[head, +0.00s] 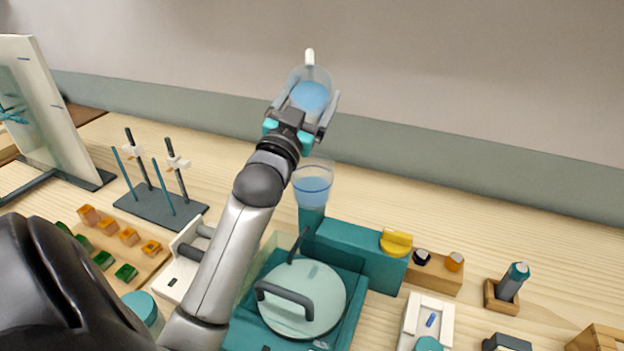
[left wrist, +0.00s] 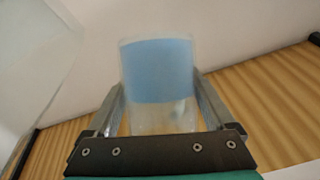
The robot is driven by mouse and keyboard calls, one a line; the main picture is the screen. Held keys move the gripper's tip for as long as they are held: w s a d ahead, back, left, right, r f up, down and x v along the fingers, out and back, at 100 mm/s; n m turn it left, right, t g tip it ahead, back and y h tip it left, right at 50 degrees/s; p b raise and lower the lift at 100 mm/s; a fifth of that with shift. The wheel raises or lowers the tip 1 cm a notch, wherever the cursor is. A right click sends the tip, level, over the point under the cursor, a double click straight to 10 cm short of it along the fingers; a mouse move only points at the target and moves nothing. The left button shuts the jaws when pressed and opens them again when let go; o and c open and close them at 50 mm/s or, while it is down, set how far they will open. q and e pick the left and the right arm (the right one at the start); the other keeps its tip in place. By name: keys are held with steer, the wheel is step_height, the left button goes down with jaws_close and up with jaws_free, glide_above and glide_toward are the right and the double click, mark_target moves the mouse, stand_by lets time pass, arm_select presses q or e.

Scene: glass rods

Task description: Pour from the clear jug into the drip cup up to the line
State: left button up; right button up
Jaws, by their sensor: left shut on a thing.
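My left gripper (head: 303,112) is shut on the clear jug (head: 311,92), which holds blue liquid and has a pale spout or handle at its far side. In the left wrist view the jug (left wrist: 158,72) sits between the two fingers (left wrist: 160,110). The drip cup (head: 313,185) is clear, holds blue liquid, and stands on a teal post. The jug is above the cup in the head view and apart from it. I see no stream between them. The cup's line cannot be made out. My right gripper is not in view.
A teal machine (head: 355,250) with a round glass lid (head: 300,300) and dark handle stands below the cup. A rod stand (head: 160,205), a tray of orange and green blocks (head: 130,245) and a leaning panel (head: 45,110) are at left. The back right table is clear.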

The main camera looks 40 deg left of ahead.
arm_select(q)
steer(key=shift+r+m+t+b, duration=0.5)
steer(key=shift+r+t+b, duration=0.15)
steer(key=shift+t+b, duration=0.25)
stand_by(2.4)
steer(key=shift+r, duration=0.15)
stand_by(0.6)
steer(key=shift+b, duration=0.35)
steer(key=shift+s+d+r+t, duration=0.15)
steer(key=shift+s+r+t, duration=0.1)
steer(key=shift+t, duration=0.05)
steer(key=shift+f, duration=0.1)
stand_by(0.4)
steer(key=shift+m+b, duration=0.3)
